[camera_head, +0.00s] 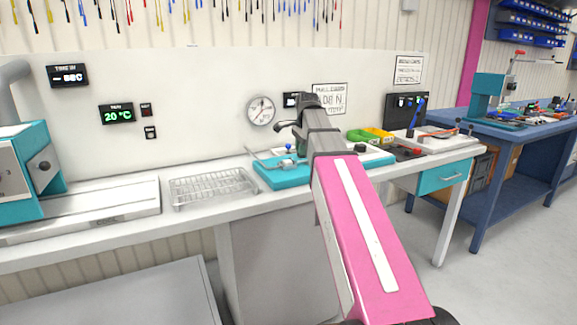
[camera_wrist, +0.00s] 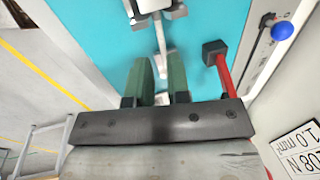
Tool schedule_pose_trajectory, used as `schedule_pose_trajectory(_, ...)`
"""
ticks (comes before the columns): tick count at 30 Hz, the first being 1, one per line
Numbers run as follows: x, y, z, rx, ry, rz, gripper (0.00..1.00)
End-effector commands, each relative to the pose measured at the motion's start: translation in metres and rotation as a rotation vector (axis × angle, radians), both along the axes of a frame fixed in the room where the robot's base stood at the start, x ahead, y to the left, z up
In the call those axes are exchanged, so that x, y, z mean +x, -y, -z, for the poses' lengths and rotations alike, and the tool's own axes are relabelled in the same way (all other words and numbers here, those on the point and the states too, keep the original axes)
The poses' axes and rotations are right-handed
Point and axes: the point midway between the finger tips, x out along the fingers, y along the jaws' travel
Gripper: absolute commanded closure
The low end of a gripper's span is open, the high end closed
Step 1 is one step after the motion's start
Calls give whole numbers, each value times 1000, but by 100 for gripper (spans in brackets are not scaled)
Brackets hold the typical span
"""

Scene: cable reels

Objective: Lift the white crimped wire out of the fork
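The teal tester (camera_head: 288,176) stands on the white bench, and its teal top (camera_wrist: 95,30) fills much of the wrist view. A pale metal holder, seemingly the fork (camera_wrist: 150,8), is at the top edge of the wrist view. A narrow whitish strip, probably the white crimped wire (camera_wrist: 161,38), runs from it down between my fingers. My gripper (camera_wrist: 160,82) is open, its two green fingers on either side of the strip with a small gap visible. In the head view my gripper (camera_head: 290,128) hangs above the tester; the wire cannot be made out there.
A red lever with a dark end (camera_wrist: 215,52) is close right of my fingers, and a blue knob (camera_wrist: 282,31) lies beyond it. A wire rack (camera_head: 213,187) stands left of the tester.

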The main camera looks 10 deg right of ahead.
Motion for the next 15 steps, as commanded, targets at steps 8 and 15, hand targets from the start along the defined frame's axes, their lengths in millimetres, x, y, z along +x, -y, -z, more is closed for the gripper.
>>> schedule_pose_trajectory(8,7,-2,29,0,-2,0,83)
schedule_pose_trajectory(15,11,-3,48,0,-1,0,83)
